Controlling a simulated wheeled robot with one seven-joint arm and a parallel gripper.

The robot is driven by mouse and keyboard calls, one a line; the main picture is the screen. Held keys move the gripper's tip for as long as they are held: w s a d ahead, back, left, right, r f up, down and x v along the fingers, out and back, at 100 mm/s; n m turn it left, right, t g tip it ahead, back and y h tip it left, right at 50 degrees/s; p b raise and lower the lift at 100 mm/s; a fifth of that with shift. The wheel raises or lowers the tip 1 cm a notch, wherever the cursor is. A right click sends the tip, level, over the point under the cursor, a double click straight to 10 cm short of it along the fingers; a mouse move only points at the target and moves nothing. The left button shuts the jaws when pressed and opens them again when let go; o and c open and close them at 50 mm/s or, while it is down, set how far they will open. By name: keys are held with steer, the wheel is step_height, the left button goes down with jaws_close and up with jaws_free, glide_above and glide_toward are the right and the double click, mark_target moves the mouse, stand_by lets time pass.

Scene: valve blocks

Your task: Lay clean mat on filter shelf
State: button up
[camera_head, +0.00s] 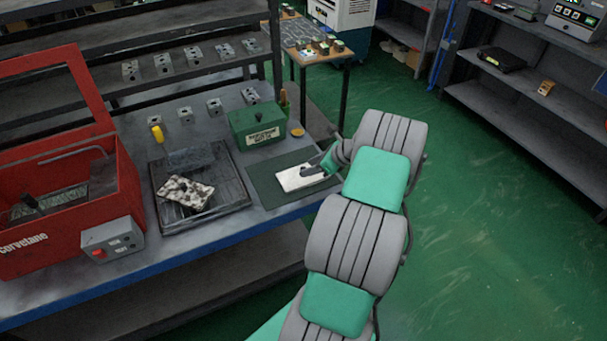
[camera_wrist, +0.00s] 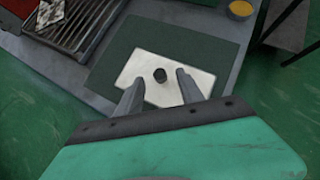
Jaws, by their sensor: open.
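A clean white mat (camera_head: 296,178) lies flat on a dark green pad (camera_head: 268,190) on the workbench. In the wrist view the white mat (camera_wrist: 132,66) has a small dark knob (camera_wrist: 160,75) near its middle. My gripper (camera_head: 312,170) is over the mat's right part. In the wrist view its two fingers (camera_wrist: 160,84) are apart, one on each side of the knob, with nothing gripped; whether they touch the mat is unclear. A mottled, dirty mat (camera_head: 185,193) lies on a dark slatted tray (camera_head: 225,193), which may be the filter shelf.
A red open-lidded machine (camera_head: 72,215) stands left of the tray. A green box (camera_head: 257,125) and a yellow round dish (camera_head: 297,132) stand behind the pad. Several metal valve blocks line the back of the bench. The bench's blue front edge (camera_head: 215,237) is near.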

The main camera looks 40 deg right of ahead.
steer(key=shift+x, duration=1.15)
steer(key=shift+c, duration=0.6)
jaws_close()
